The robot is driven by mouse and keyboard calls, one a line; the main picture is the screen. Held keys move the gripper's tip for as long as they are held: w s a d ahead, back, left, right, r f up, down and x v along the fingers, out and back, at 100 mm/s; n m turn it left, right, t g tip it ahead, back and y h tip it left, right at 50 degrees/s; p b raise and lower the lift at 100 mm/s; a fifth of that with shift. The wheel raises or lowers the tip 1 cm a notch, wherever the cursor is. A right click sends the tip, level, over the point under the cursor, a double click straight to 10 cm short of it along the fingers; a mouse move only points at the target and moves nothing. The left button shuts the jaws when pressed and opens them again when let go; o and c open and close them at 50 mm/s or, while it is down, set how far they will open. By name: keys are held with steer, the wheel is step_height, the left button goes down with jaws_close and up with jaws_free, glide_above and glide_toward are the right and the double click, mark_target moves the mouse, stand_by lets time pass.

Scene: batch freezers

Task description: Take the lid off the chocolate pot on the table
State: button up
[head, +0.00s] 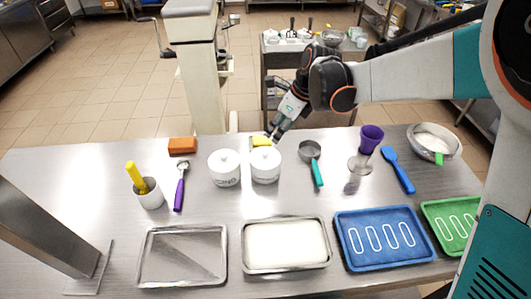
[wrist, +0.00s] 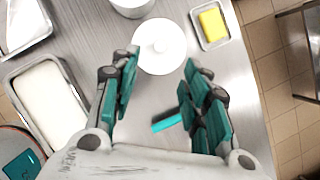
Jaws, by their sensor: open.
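Two white lidded pots with knobs stand side by side on the steel table: a left pot (head: 224,168) and a right pot (head: 265,166). Both lids are on. Dark lettering shows on their fronts, too small to read, so I cannot tell which is the chocolate pot. My gripper (head: 273,135) is open and empty, behind and above the right pot, pointing down. In the wrist view, the right pot's round lid (wrist: 160,45) shows ahead between the open fingertips (wrist: 160,64), apparently untouched. The left pot (wrist: 131,6) is cut off at the top edge.
A teal-handled scoop (head: 317,172) lies right of the pots. A yellow block (wrist: 212,24) sits in a small tray behind them. A purple-handled spoon (head: 180,186) lies left, and a white-filled tray (head: 286,270) stands in front.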

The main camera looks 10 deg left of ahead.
steer(key=b, duration=0.1)
glide_above(265, 152)
steer(key=d, duration=0.2)
steer(key=f, duration=0.4)
steer(key=s+f, duration=0.1)
steer(key=f, duration=0.2)
steer(key=shift+b+x, duration=0.8)
steer(key=shift+x, duration=1.95)
steer(key=shift+w+d, duration=0.1)
steer(key=shift+d, duration=0.05)
steer(key=shift+c, duration=0.2)
steer(key=c, duration=0.8)
